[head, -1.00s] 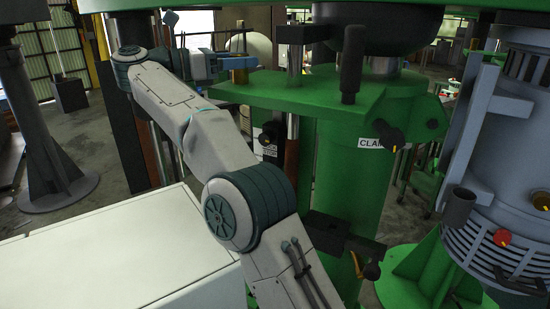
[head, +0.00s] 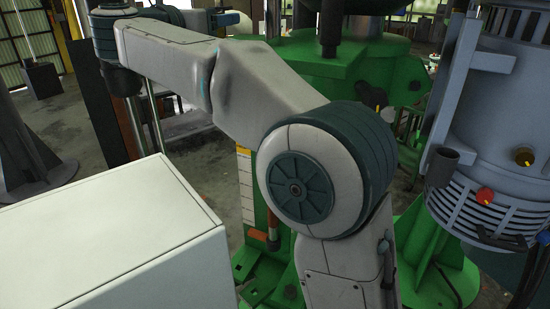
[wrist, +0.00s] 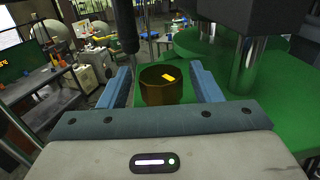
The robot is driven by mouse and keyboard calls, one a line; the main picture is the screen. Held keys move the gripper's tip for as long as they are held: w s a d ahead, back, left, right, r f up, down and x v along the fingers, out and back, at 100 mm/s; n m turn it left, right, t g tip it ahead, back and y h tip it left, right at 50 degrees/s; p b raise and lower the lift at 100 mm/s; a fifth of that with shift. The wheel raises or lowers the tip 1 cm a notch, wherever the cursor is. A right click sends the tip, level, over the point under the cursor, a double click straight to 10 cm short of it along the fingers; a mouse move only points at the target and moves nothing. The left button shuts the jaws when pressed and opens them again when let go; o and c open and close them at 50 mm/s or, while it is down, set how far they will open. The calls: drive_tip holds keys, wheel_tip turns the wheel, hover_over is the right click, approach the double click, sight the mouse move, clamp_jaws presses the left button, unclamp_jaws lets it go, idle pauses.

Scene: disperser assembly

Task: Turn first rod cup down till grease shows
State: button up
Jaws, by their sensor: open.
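A dark brass-coloured cup (wrist: 158,92) with a yellow mark on its top shows in the wrist view, close ahead of the palm. My gripper (wrist: 162,72) is open, with one blue finger on each side of the cup and a visible gap on both sides. The cup looks upright, and the fingers do not appear to touch it. In the head view, only a small blue part of my gripper (head: 227,18) shows at the top, behind my arm. The cup is hidden there. No grease can be made out.
The green machine body (wrist: 205,60) and a bright metal rod (wrist: 246,65) stand right of the cup. A dark vertical post (wrist: 128,28) rises at its left. A grey motor housing (head: 488,115) stands at the right, and a white cabinet (head: 110,240) at the lower left.

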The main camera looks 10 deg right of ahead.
drive_tip(key=n+t+y, duration=0.3)
drive_tip(key=y, duration=0.2)
drive_tip(key=shift+d+n, duration=0.1)
drive_tip(key=shift+n, duration=0.3)
drive_tip(key=shift+n+t+y, duration=0.6)
drive_tip(key=shift+n+y, duration=0.7)
drive_tip(key=shift+y, duration=0.7)
drive_tip(key=shift+n+y+p, duration=0.55)
drive_tip(key=shift+n+y, duration=0.5)
drive_tip(key=shift+y, duration=0.6)
drive_tip(key=shift+n+y+p, duration=0.5)
drive_tip(key=shift+n+y, duration=0.55)
drive_tip(key=shift+y, duration=0.6)
drive_tip(key=shift+n+y, duration=0.3)
drive_tip(key=shift+y, duration=0.1)
